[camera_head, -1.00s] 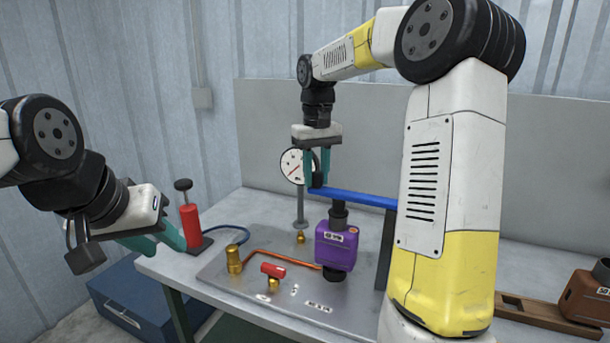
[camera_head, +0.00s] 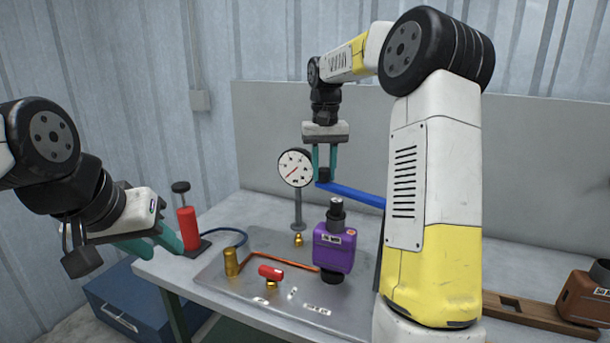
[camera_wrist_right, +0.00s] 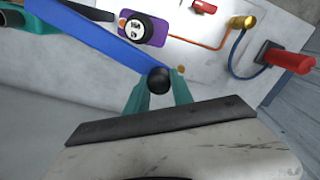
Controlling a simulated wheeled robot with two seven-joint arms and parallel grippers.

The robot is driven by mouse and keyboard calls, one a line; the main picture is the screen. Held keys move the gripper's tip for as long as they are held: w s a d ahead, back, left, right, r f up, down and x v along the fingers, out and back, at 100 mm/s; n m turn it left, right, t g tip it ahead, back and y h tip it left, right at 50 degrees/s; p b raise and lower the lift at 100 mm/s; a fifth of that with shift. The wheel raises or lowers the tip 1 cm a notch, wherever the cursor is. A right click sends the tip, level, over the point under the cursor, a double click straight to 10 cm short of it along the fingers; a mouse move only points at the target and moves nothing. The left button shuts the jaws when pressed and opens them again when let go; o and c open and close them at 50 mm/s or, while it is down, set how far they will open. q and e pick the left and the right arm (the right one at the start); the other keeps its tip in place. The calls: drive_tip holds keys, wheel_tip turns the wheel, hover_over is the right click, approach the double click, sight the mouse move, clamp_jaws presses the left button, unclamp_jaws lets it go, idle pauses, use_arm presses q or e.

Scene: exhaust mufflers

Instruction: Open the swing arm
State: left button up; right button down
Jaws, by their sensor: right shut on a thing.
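The blue swing arm (camera_head: 352,195) is a flat bar. Its left end carries a black knob (camera_head: 324,175); its right end is hidden behind my right arm. My right gripper (camera_head: 325,172) is shut on the knob, and the wrist view shows the knob (camera_wrist_right: 160,80) between the teal fingers (camera_wrist_right: 158,96). The purple muffler (camera_head: 333,247) stands upright on the metal plate, its black top pipe uncovered, with the swing arm now off to its back. My left gripper (camera_head: 160,240) is at the left, away from the swing arm; its fingers overlap, so its opening is unclear.
A dial gauge (camera_head: 296,168) stands just left of my right gripper. A red pump (camera_head: 187,225), brass fittings (camera_head: 231,262) and a red-handled valve (camera_head: 271,273) sit on the left of the bench. A brown muffler (camera_head: 588,295) is at the far right.

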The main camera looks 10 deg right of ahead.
drive_tip(key=w+d+m, duration=0.1)
drive_tip(key=d+m, duration=1.3)
drive_tip(key=d, duration=0.8)
drive_tip(key=shift+w+d, duration=0.2)
drive_tip(key=shift+w, duration=0.05)
drive_tip(key=shift+r, duration=0.1)
drive_tip(key=c, duration=1.1)
unclamp_jaws()
wheel_tip(320, 180, up, 8)
